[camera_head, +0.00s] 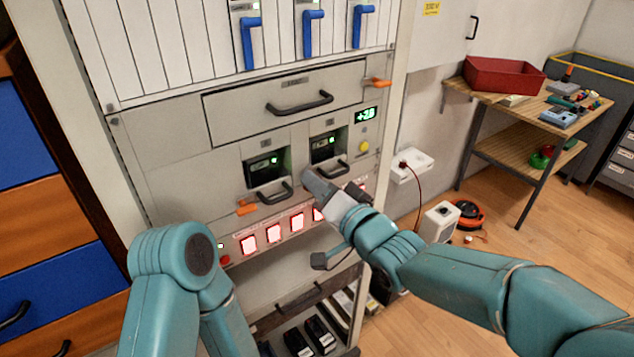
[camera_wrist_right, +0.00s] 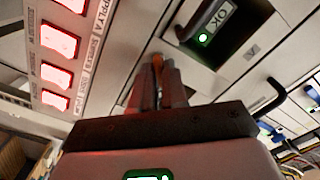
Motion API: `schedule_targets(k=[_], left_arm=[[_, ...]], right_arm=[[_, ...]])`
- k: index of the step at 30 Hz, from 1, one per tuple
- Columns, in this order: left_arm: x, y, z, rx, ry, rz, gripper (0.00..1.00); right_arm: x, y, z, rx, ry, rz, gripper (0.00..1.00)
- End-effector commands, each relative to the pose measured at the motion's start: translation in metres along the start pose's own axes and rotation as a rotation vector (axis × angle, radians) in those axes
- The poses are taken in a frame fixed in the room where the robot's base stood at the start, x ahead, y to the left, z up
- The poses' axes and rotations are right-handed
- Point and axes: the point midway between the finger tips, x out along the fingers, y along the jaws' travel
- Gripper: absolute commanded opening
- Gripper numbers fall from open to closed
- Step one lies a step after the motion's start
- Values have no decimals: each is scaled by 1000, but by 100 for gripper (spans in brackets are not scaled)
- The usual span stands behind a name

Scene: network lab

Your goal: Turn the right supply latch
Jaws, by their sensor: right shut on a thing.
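The right supply (camera_head: 326,147) is the right of two dark bays with lit green displays, in the middle of the rack. Its orange latch (camera_wrist_right: 157,64) shows in the right wrist view as a small piece between my fingertips; in the head view my gripper hides it. My right gripper (camera_head: 310,178) is at the lower left of that bay, against the panel. In the wrist view its fingers (camera_wrist_right: 160,78) are shut on the latch. The latch's angle is hard to tell. My left arm shows bent at the lower left, but its gripper is out of frame.
The left supply (camera_head: 264,166) has its own orange latch (camera_head: 246,208). A row of red-lit switches (camera_head: 272,233) runs below. A drawer (camera_head: 285,103) with an orange latch (camera_head: 377,83) is above. A wooden bench (camera_head: 520,112) with a red tray (camera_head: 503,76) stands at the right.

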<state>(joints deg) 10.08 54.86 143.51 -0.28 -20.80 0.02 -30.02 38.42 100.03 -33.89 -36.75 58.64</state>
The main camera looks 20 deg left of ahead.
Motion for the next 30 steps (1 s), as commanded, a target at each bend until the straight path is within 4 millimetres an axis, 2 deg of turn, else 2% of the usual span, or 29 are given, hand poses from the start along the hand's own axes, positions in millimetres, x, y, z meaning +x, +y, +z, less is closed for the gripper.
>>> schedule_targets(k=[15,24,30], left_arm=[[-14,5,0,0,0,0,89],[-18,6,0,0,0,0,89],[-20,7,0,0,0,0,89]], right_arm=[[0,1,0,468,0,1,0],[0,2,0,649,1,0,0],[0,2,0,711,0,0,0]])
